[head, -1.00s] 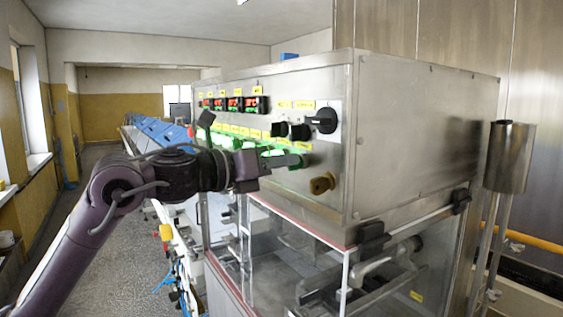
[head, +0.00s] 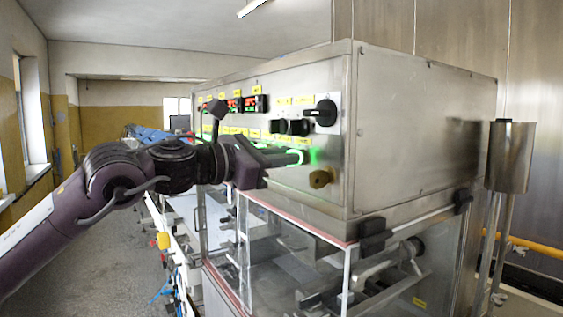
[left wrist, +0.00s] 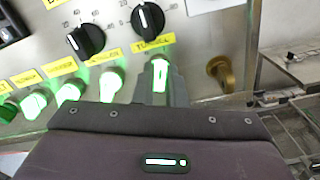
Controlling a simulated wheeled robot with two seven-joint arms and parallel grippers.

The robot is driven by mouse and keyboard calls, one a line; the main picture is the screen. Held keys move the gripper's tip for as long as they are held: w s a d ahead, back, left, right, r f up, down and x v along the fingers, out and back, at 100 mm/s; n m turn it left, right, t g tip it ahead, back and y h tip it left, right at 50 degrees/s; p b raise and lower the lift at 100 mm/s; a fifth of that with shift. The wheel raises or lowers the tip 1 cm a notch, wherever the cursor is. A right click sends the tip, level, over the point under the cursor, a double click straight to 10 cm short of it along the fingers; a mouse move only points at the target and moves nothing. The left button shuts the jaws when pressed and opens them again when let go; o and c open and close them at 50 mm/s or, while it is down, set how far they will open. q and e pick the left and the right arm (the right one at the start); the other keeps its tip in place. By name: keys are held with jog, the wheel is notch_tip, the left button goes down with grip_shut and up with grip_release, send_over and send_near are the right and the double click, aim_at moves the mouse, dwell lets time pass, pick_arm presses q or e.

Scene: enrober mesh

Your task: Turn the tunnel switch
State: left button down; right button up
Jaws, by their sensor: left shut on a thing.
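The tunnel switch (left wrist: 160,74) is a lit knob with a pale upright handle, just under a yellow label (left wrist: 153,44) in the left wrist view. My left gripper (left wrist: 160,92) is shut on this switch, with its fingers around the knob. In the head view the left gripper (head: 296,158) reaches the right end of the lower switch row, and a green glow shows at its fingertips. The fingers mostly hide the switch there. My right gripper is not in view.
Other green lit switches (left wrist: 71,91) stand in a row to the left. Two black dials (left wrist: 87,40) sit above. A brass-coloured knob (head: 320,178) is to the lower right. The steel cabinet (head: 420,130) stands over a clear-walled enclosure (head: 290,245).

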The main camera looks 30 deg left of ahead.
pick_arm(q)
jog(key=shift+m, duration=0.9)
jog(key=c, duration=1.5)
grip_release()
jog(key=b+v, duration=0.8)
